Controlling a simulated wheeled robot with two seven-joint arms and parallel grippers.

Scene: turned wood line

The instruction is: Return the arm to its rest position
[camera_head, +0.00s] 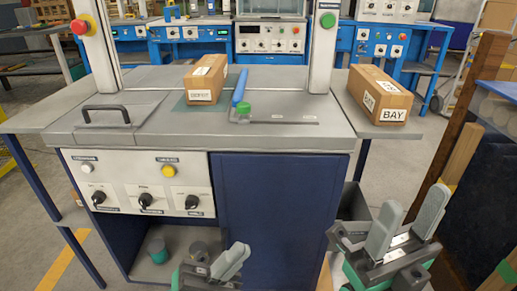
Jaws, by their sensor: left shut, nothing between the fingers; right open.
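My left gripper (232,262) is at the bottom centre in front of the workstation's dark blue door. It is shut and empty, its grey fingers pointing up and right. My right gripper (406,229) is at the bottom right, in front of and below the machine's right side shelf. It is open, with a clear gap between its two grey fingers, and nothing is between them. Both grippers are apart from the workstation top.
A grey workstation top (290,141) holds a cardboard box (207,78), a blue bar (240,88) and a green knob (243,108). Another box labelled BAY (379,96) sits on the right shelf. Wooden posts (462,150) stand close on the right.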

